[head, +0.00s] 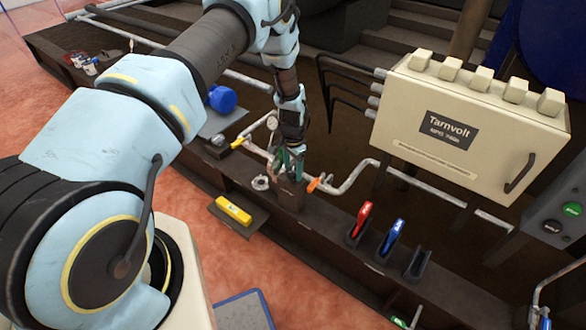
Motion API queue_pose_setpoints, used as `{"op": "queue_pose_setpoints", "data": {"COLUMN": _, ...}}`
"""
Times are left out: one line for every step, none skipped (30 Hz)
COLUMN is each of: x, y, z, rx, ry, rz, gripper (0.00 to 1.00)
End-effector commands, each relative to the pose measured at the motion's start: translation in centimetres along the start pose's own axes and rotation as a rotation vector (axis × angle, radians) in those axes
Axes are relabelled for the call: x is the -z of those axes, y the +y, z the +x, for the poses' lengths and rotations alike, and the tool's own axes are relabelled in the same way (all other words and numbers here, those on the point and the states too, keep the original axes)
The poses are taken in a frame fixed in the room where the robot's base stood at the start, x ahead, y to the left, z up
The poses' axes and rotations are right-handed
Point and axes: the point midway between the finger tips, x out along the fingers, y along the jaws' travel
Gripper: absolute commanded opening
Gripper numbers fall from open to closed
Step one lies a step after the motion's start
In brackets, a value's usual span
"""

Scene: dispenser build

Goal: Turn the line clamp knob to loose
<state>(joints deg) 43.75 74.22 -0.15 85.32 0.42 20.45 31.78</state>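My gripper (291,164) points down over a dark block (288,195) on the long dark bench, near a silver pipe. A teal-green patch shows at its fingertips; whether it is part of the fingers or a held thing is unclear. I cannot tell whether the fingers are open or shut. No line clamp knob can be clearly made out; it may be hidden at the fingertips. A small silver notched ring (261,183) lies just left of the block. An orange piece (313,185) sits on the pipe just right of the gripper.
A cream Tarnvolt box (470,125) stands at the right. Red (361,219) and blue (392,237) handled tools stand upright on the bench in front of it. A yellow block (233,210) rests on a tray at the front edge. A blue cylinder (222,99) lies behind my arm.

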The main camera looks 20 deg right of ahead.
Motion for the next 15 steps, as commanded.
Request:
{"op": "queue_pose_setpoints", "data": {"x": 0.0, "y": 0.0, "z": -0.01, "rx": 0.0, "ry": 0.0, "rz": 0.0, "gripper": 0.62}}
{"op": "queue_pose_setpoints", "data": {"x": 0.0, "y": 0.0, "z": -0.01, "rx": 0.0, "ry": 0.0, "rz": 0.0, "gripper": 0.59}}
{"op": "queue_pose_setpoints", "data": {"x": 0.0, "y": 0.0, "z": -0.01, "rx": 0.0, "ry": 0.0, "rz": 0.0, "gripper": 0.54}}
{"op": "queue_pose_setpoints", "data": {"x": 0.0, "y": 0.0, "z": -0.01, "rx": 0.0, "ry": 0.0, "rz": 0.0, "gripper": 0.51}}
{"op": "queue_pose_setpoints", "data": {"x": 0.0, "y": 0.0, "z": -0.01, "rx": 0.0, "ry": 0.0, "rz": 0.0, "gripper": 0.47}}
{"op": "queue_pose_setpoints", "data": {"x": 0.0, "y": 0.0, "z": -0.02, "rx": 0.0, "ry": 0.0, "rz": 0.0, "gripper": 0.43}}
{"op": "queue_pose_setpoints", "data": {"x": -0.01, "y": 0.0, "z": -0.02, "rx": 0.0, "ry": 0.0, "rz": 0.0, "gripper": 0.4}}
{"op": "queue_pose_setpoints", "data": {"x": 0.0, "y": 0.0, "z": -0.02, "rx": 0.0, "ry": 0.0, "rz": 0.0, "gripper": 0.36}}
{"op": "queue_pose_setpoints", "data": {"x": 0.0, "y": 0.0, "z": -0.02, "rx": 0.0, "ry": 0.0, "rz": 0.0, "gripper": 0.32}}
{"op": "queue_pose_setpoints", "data": {"x": 0.0, "y": 0.0, "z": -0.02, "rx": 0.0, "ry": 0.0, "rz": 0.0, "gripper": 0.28}}
{"op": "queue_pose_setpoints", "data": {"x": 0.0, "y": 0.0, "z": -0.02, "rx": 0.0, "ry": 0.0, "rz": 0.0, "gripper": 0.25}}
{"op": "queue_pose_setpoints", "data": {"x": 0.0, "y": 0.0, "z": -0.02, "rx": 0.0, "ry": 0.0, "rz": 0.0, "gripper": 0.2}}
{"op": "queue_pose_setpoints", "data": {"x": 0.0, "y": 0.0, "z": -0.02, "rx": 0.0, "ry": 0.0, "rz": 0.0, "gripper": 0.17}}
{"op": "queue_pose_setpoints", "data": {"x": 0.0, "y": 0.0, "z": -0.02, "rx": 0.0, "ry": 0.0, "rz": 0.0, "gripper": 0.14}}
{"op": "queue_pose_setpoints", "data": {"x": 0.0, "y": 0.0, "z": -0.02, "rx": 0.0, "ry": 0.0, "rz": 0.0, "gripper": 0.09}}
